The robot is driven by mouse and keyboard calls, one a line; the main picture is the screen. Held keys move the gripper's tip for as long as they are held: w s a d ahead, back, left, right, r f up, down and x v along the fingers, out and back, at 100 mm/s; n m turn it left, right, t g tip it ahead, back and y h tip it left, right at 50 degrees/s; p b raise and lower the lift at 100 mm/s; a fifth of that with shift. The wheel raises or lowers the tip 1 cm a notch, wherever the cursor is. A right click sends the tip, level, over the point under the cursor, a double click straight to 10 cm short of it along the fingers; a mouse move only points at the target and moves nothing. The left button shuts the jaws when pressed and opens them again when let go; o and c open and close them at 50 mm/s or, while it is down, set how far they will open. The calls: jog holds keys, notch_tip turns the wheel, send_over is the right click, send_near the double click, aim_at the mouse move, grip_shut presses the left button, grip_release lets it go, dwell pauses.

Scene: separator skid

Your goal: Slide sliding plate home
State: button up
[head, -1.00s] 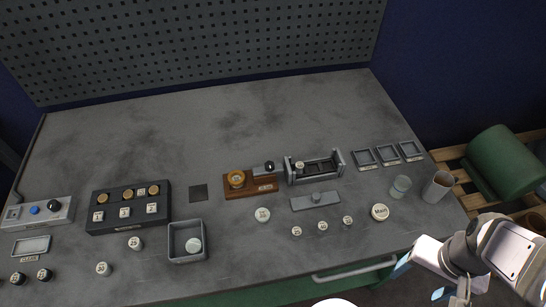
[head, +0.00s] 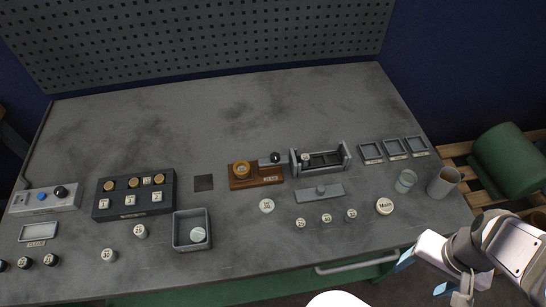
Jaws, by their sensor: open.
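A flat grey plate with a small round knob, which looks like the sliding plate (head: 332,191), lies on the bench. It is just in front of a grey frame (head: 347,155) with raised end walls and dark slots inside. The plate is apart from the frame. A pale round piece (head: 305,158) sits at the frame's left end. My gripper (head: 422,276) is at the bottom right, off the bench's front edge, with its blue-tipped fingers apart and nothing between them. It is well away from the plate.
Several round labelled pieces, including the Main disc (head: 384,206), lie in front of the plate. A glass (head: 405,181) and a mug (head: 443,182) stand at the right. A wooden block with an amber ring (head: 242,170) is left of the frame. The back of the bench is clear.

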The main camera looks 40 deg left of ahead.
jog(key=shift+c, duration=0.4)
jog(key=c, duration=0.5)
jog(key=shift+w+a+r, duration=0.15)
jog(key=shift+w, duration=0.15)
jog(key=shift+c, duration=0.7)
jog(key=w+a+r+n+p, duration=0.2)
jog(key=w+a+r+n, duration=0.1)
jog(key=w+a, duration=0.4)
notch_tip(320, 180, up, 3)
jog(key=n+p, duration=0.3)
jog(key=n, duration=0.6)
send_over(276, 157)
jog(key=shift+w+d+r, duration=0.15)
jog(key=shift+w+d, duration=0.05)
jog(key=shift+d, duration=0.05)
jog(key=shift+s+a, duration=0.25)
jog(key=shift+a, duration=0.1)
jog(key=shift+f+p, duration=1.5)
jog(key=shift+f, duration=2.15)
